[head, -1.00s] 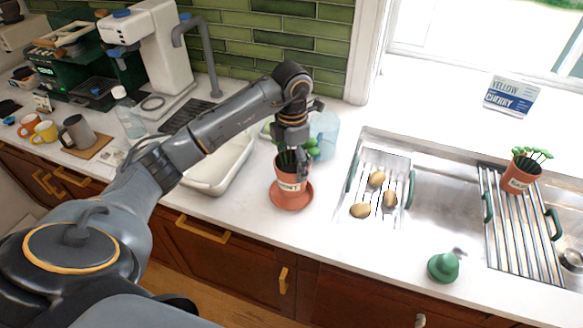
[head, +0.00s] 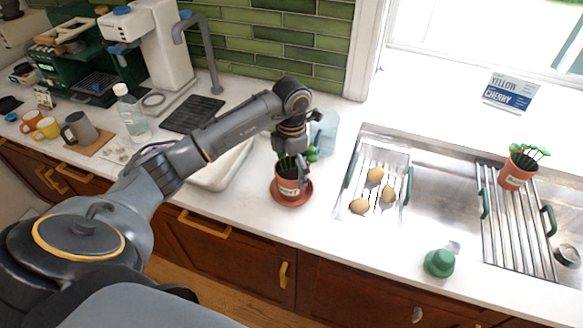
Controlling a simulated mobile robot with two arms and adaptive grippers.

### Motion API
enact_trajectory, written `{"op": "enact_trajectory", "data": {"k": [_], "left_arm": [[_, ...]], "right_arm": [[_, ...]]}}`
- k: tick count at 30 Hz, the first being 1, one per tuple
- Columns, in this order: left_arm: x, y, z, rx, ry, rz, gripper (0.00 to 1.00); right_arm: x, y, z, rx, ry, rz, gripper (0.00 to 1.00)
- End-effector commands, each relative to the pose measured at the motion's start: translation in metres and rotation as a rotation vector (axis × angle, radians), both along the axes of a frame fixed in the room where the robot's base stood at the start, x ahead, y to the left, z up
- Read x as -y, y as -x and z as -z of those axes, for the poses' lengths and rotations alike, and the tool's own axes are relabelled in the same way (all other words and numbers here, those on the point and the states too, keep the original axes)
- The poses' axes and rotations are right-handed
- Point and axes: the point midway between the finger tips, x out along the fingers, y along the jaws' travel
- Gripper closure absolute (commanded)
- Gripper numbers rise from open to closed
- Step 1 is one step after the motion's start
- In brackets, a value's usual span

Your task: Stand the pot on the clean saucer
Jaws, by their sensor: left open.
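A terracotta pot (head: 287,187) with a white label and green sprouts appears to stand on a terracotta saucer (head: 305,195) on the counter, left of the sink. The saucer's rim shows around the pot's foot. My left gripper (head: 292,158) points down from above, over the sprouts and the pot's rim. It is open, and it partly hides the plant. I cannot tell whether its fingers touch the pot. A second labelled terracotta pot (head: 514,176) with sprouts stands on the ribbed rack over the sink at the right. My right gripper is out of view.
A white tray (head: 212,182) lies behind my left forearm, and a translucent blue container (head: 326,132) stands behind the gripper. Potatoes (head: 375,175) lie on the left sink rack. A green knobbed object (head: 440,263) stands at the front. Counter in front of the saucer is narrow but clear.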

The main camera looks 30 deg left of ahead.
Motion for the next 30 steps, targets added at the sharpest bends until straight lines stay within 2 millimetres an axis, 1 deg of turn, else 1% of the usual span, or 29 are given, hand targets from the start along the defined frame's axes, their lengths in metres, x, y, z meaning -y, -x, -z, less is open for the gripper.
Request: {"op": "enact_trajectory", "data": {"k": [5,7,11,17,18,21,25,30], "left_arm": [[0.000,0.000,-0.005,0.000,0.000,0.000,0.00],[0.000,-0.001,-0.010,0.004,0.000,0.000,0.00],[-0.001,-0.002,-0.032,0.008,-0.001,0.001,0.00],[-0.001,-0.001,-0.078,0.009,-0.001,0.000,0.00],[-0.001,-0.001,-0.088,0.007,-0.002,0.001,0.00],[-0.001,-0.001,-0.105,0.005,-0.003,-0.001,0.00],[0.000,-0.001,-0.118,0.003,-0.001,0.000,0.00],[0.000,0.000,-0.123,0.000,0.000,-0.001,0.00]], "right_arm": [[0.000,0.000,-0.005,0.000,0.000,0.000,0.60],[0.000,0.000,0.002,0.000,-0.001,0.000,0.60],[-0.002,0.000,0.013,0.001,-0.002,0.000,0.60],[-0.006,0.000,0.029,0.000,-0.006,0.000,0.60],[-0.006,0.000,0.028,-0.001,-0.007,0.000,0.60],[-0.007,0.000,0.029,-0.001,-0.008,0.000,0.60],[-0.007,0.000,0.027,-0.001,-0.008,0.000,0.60],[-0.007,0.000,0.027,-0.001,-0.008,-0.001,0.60]]}}
